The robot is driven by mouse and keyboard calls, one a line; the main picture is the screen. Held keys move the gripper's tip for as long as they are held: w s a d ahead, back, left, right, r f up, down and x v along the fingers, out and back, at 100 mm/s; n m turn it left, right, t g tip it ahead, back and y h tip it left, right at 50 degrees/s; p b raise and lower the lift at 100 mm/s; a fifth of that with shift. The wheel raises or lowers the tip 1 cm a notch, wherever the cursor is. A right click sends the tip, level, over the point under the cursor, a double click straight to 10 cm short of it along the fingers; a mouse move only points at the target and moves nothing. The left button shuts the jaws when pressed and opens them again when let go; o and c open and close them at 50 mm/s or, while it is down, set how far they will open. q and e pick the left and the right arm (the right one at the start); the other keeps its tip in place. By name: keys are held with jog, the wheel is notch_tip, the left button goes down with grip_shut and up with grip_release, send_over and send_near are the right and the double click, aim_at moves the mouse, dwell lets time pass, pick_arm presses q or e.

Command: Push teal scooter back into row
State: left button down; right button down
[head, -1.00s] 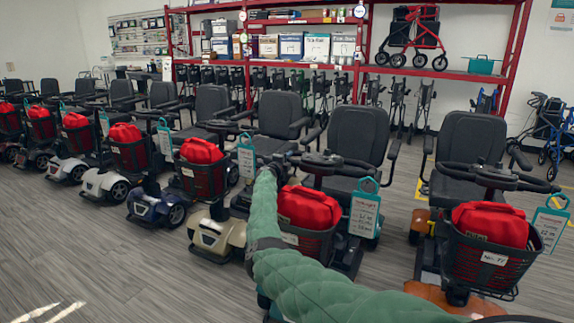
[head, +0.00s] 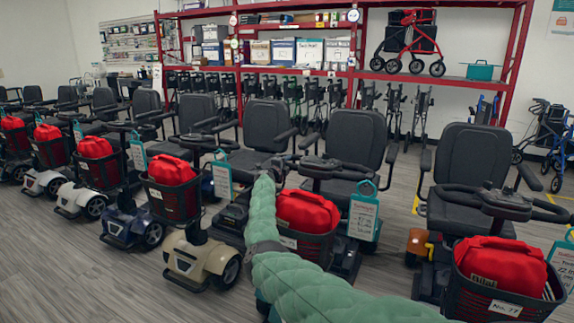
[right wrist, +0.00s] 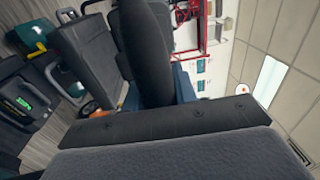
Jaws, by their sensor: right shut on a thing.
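The teal scooter stands in the front middle of the head view, mostly behind my green-sleeved right arm. Its black seat (head: 355,140), red bag (head: 307,210) in a dark basket and teal hanging tag (head: 363,216) show; little of its teal body shows at the bottom. My right gripper (head: 272,166) is at the left end of its handlebar and shut on it; the fingertips are small and partly hidden. The right wrist view is sideways and shows dark seat backs, without clear fingers. My left gripper is not in view.
A cream scooter (head: 203,258) stands close on the left, with more scooters in a row beyond. An orange scooter with a red bag (head: 497,265) stands on the right. Folded walkers and red shelving (head: 268,72) are behind. Bare floor (head: 60,260) lies at front left.

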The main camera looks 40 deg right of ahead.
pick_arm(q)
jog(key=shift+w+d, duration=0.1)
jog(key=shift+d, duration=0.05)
pick_arm(e)
jog(key=shift+d+f, duration=0.15)
jog(key=shift+d, duration=0.15)
jog(key=c, duration=1.5)
grip_release()
jog(key=o, duration=0.4)
jog(key=shift+d, duration=0.15)
jog(key=shift+a, duration=0.2)
jog(key=shift+a, duration=0.2)
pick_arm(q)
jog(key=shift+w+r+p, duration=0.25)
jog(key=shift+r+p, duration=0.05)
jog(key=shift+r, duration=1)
pick_arm(e)
jog(key=shift+v, duration=3.6)
